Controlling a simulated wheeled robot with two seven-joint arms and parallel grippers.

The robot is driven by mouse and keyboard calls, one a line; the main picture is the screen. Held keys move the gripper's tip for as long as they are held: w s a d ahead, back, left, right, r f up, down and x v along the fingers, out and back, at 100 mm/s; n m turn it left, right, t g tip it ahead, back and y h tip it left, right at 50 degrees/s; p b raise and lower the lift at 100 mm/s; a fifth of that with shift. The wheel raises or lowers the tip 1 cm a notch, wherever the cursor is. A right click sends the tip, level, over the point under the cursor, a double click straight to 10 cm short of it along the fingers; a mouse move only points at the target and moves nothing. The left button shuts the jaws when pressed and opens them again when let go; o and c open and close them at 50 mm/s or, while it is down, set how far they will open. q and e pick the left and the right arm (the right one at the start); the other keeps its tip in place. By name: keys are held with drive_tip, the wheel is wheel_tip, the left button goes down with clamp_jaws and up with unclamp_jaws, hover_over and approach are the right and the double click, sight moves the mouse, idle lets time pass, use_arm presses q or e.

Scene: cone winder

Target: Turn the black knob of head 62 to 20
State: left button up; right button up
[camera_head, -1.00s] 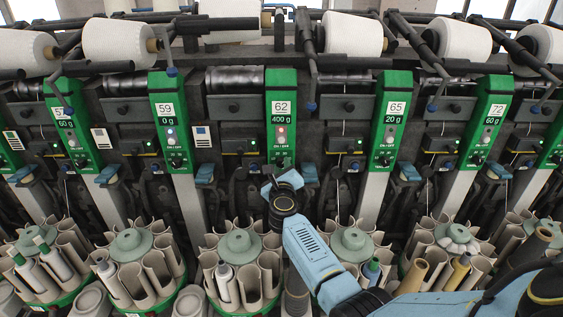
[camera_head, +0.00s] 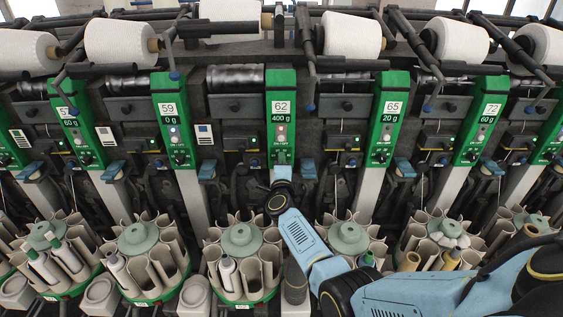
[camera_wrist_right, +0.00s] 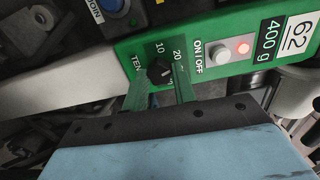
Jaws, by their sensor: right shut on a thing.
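Head 62 is a green panel (camera_head: 281,95) in the middle of the head view, with 62 and 400 g on its displays. Its black knob (camera_wrist_right: 160,72) shows in the wrist view, below the printed 10 and 20. I cannot read its pointer clearly. My right gripper (camera_wrist_right: 163,88) reaches the panel's lower end, with its narrow fingers on either side of the knob, shut on it. In the head view this gripper (camera_head: 281,163) hides the knob. My left gripper is out of view.
Similar green heads 59 (camera_head: 171,110) and 65 (camera_head: 389,110) flank it. Bobbin magazines (camera_head: 241,240) stand below, under my right arm. White yarn cones (camera_head: 353,35) hang above.

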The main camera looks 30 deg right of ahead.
drive_tip(key=shift+n, duration=0.6)
drive_tip(key=o, duration=1)
drive_tip(key=shift+p, duration=0.3)
drive_tip(key=p+v, duration=0.2)
drive_tip(key=v, duration=1.1)
drive_tip(key=shift+s, duration=0.2)
